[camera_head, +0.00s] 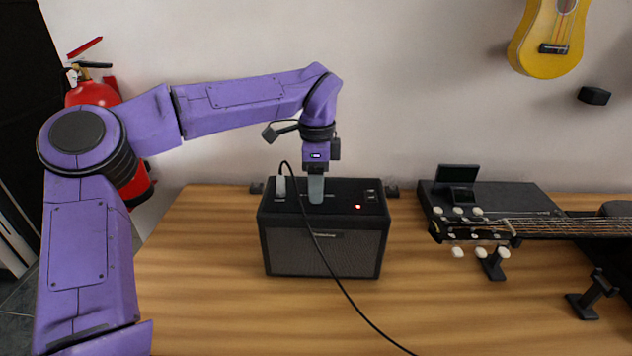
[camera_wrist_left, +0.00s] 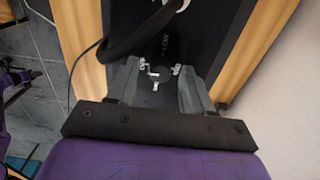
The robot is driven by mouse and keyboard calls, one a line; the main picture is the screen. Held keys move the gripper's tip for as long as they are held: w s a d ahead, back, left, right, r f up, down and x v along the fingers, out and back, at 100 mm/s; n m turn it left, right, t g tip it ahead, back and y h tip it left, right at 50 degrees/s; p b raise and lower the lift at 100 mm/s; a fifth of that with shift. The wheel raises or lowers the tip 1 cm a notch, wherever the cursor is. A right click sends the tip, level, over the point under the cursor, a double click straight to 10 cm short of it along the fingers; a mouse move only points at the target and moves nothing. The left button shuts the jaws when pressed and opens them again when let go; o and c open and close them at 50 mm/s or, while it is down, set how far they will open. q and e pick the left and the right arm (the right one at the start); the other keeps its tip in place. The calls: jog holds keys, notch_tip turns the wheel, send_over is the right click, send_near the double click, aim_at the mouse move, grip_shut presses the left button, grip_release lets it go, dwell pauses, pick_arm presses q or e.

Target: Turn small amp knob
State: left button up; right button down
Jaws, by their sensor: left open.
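The small black amp (camera_head: 323,250) stands on the wooden table, its dark grille facing me and a red light on its top panel. Its top panel also shows in the left wrist view (camera_wrist_left: 212,35). My left gripper (camera_head: 316,192) points straight down over the middle of that panel. In the left wrist view the open fingers (camera_wrist_left: 158,85) stand on either side of a small dark knob (camera_wrist_left: 160,73) with white marks around it. Whether a finger touches the knob cannot be told. In the head view the gripper hides the knob. My right gripper is not in view.
A black cable (camera_head: 338,280) runs from a plug on the amp's top across its front, close to the left gripper. A guitar headstock (camera_head: 478,222) and a black case (camera_head: 530,200) lie to the right. A yellow ukulele (camera_head: 548,35) hangs on the wall.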

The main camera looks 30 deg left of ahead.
pick_arm(q)
grip_shut()
